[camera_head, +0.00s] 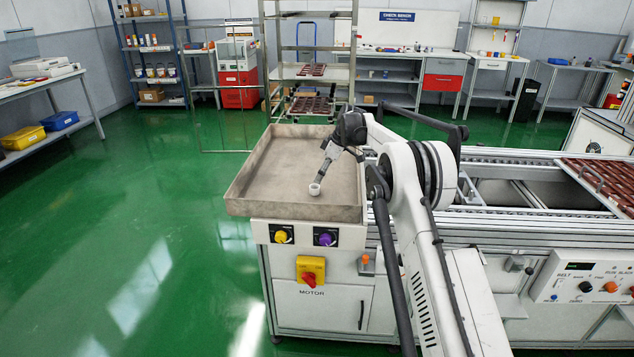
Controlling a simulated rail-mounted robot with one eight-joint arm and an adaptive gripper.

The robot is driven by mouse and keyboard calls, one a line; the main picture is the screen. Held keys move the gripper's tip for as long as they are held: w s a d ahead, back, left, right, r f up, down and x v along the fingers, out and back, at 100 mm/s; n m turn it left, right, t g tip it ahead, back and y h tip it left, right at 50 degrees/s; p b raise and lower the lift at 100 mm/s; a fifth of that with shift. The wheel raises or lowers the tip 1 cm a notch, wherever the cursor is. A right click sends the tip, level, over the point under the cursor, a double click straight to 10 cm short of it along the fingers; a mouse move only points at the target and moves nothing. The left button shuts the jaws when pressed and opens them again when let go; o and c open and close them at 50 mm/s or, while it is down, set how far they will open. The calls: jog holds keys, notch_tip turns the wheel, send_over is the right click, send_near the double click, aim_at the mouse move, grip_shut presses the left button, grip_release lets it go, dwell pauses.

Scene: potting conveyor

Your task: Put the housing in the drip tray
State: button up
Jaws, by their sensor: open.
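The drip tray (250,165) is a shallow grey metal pan with raised walls, at the left end of the conveyor machine. A small white ring-shaped part, which looks like the housing (314,189), appears inside the tray near its front right, upright with its opening upward. My gripper (321,178) points down and left over the tray, its fingertips right at the top of the housing. The jaws are open. The picture is too small to tell whether the fingers still touch the housing.
The conveyor (510,190) runs to the right of the tray, with a reddish-brown tray (600,180) on its far right. Control knobs and a red-yellow motor switch (311,270) sit below the drip tray. A wire rack (310,70) stands behind it. The rest of the tray floor is clear.

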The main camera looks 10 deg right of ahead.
jog(key=s+r+m+t+h, duration=0.1)
jog(key=s+r+m, duration=0.1)
jog(key=s+r, duration=0.6)
jog(key=s+r+m, duration=0.1)
jog(key=s+r, duration=0.3)
jog(key=r, duration=0.7)
jog(key=s+a+r+m+t+h, duration=0.15)
jog(key=s+r, duration=0.25)
jog(key=s, duration=0.5)
jog(key=s+r+m, duration=0.2)
jog(key=s+r, duration=0.1)
jog(key=s, duration=0.6)
jog(key=s+f+m+t+h, duration=0.1)
jog(key=s+f+m, duration=0.2)
jog(key=s, duration=1.2)
jog(key=s+f+m+t, duration=0.1)
jog(key=s+f+m, duration=0.2)
jog(key=s+f, duration=0.5)
jog(key=s, duration=0.8)
jog(key=shift+a+h, duration=0.35)
